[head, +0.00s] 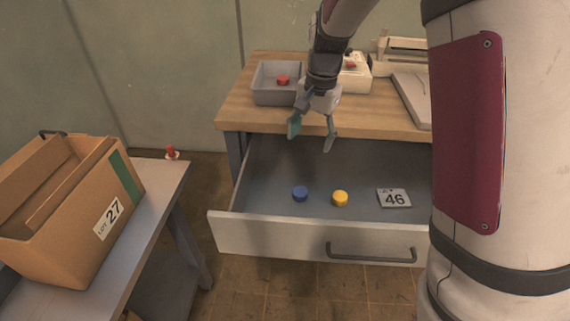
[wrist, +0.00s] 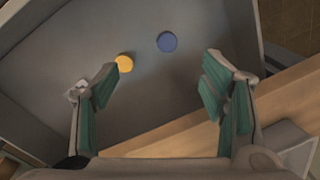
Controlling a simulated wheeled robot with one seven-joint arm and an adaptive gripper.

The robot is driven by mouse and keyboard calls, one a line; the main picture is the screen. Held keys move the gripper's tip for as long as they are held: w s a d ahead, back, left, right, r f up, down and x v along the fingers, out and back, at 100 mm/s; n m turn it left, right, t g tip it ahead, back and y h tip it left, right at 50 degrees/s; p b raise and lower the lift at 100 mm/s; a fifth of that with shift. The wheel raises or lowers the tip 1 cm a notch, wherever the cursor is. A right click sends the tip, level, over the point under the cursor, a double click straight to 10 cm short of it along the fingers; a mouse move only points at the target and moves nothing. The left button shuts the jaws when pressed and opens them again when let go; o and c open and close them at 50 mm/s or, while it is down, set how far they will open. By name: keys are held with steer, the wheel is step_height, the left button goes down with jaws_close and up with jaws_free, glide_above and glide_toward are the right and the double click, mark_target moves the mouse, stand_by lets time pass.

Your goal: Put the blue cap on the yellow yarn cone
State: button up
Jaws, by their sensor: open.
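A blue cap (head: 300,194), a short round disc, lies on the floor of the open drawer (head: 270,229). It also shows in the wrist view (wrist: 167,42), beyond my fingertips and between them. A yellow round piece (head: 340,198) of like size lies just to its right in the head view. In the wrist view the yellow piece (wrist: 124,63) is to the left of the blue cap, near my left finger. My gripper (head: 311,137) is open and empty, above the back of the drawer. I see no yellow yarn cone that I can make out.
A card marked 46 (head: 394,198) lies in the drawer. The wooden tabletop (head: 240,110) above holds a grey bin (head: 262,97) with a red piece inside. A side table (head: 150,210) at left bears a cardboard box (head: 70,230) and a small red object (head: 170,152).

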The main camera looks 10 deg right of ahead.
steer(key=m+b, duration=0.2)
glide_above(300, 191)
step_height(300, 191, down, 12)
steer(key=shift+g+h, duration=0.3)
steer(key=shift+g, duration=0.1)
step_height(300, 191, down, 8)
steer(key=shift+d+f+b, duration=0.1)
steer(key=shift+b, duration=0.45)
steer(key=shift+f+b, duration=0.55)
steer(key=shift+f, duration=2.4)
steer(key=c, duration=0.9)
